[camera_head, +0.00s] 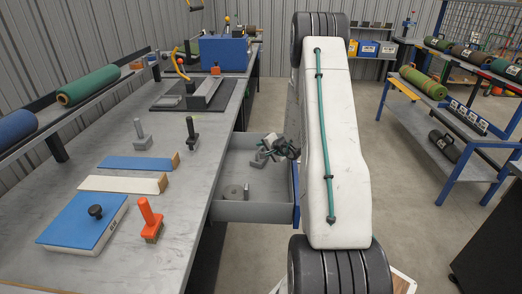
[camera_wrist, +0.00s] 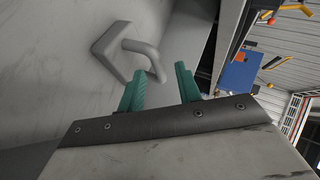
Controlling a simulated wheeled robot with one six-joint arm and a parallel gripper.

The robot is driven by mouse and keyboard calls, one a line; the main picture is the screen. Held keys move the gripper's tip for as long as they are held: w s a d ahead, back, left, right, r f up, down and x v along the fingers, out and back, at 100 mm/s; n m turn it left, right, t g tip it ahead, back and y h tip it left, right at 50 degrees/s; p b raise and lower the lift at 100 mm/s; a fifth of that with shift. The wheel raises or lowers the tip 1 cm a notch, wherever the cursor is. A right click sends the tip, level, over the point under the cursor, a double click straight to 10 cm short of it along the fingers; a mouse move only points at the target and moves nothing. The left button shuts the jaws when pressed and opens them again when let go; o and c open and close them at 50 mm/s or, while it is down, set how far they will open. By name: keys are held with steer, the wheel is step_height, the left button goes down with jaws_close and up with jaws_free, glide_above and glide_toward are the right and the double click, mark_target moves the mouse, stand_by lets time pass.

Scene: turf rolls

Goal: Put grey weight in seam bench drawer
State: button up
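The seam bench drawer (camera_head: 262,213) is pulled out from the bench's right side. My gripper (camera_head: 264,150) is over the drawer's far part. I cannot tell whether that surface is the drawer floor. A small grey ring-shaped piece (camera_head: 233,192) lies in the drawer's near part. A grey block with an upright post (camera_head: 142,136) stands on the bench.
A blue-framed rack (camera_head: 470,158) stands right. Floor between rack and my arm is clear.

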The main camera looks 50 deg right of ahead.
steer(key=v, duration=0.9)
steer(key=w+a+r+n+y, duration=0.2)
steer(key=a+r+n+y, duration=0.1)
steer(key=a+r, duration=0.4)
steer(key=w+a+r+n+y, duration=0.2)
steer(key=a+r, duration=0.3)
steer(key=a, duration=0.4)
steer(key=s+a+r+n+g+y, duration=0.2)
steer(key=a+r+n, duration=0.15)
steer(key=a, duration=0.55)
steer(key=s+a+r+n+g+y, duration=0.25)
steer(key=a+r, duration=0.25)
steer(key=a, duration=0.3)
steer(key=s+a+r+n+g+h, duration=0.1)
steer(key=s+a+r+n+g, duration=0.1)
steer(key=s+a, duration=0.4)
steer(key=s+a+r+n+g+h, duration=0.1)
steer(key=s+a+r+n+g, duration=0.15)
steer(key=s+a, duration=0.4)
steer(key=s+d+h, duration=0.2)
steer(key=s, duration=0.5)
steer(key=s+d+n+g+h, duration=0.1)
steer(key=s+d+h, duration=0.1)
steer(key=s, duration=0.5)
steer(key=shift+s+d+r+h, duration=0.2)
steer(key=shift+d+r+h, duration=0.05)
steer(key=shift+h, duration=0.6)
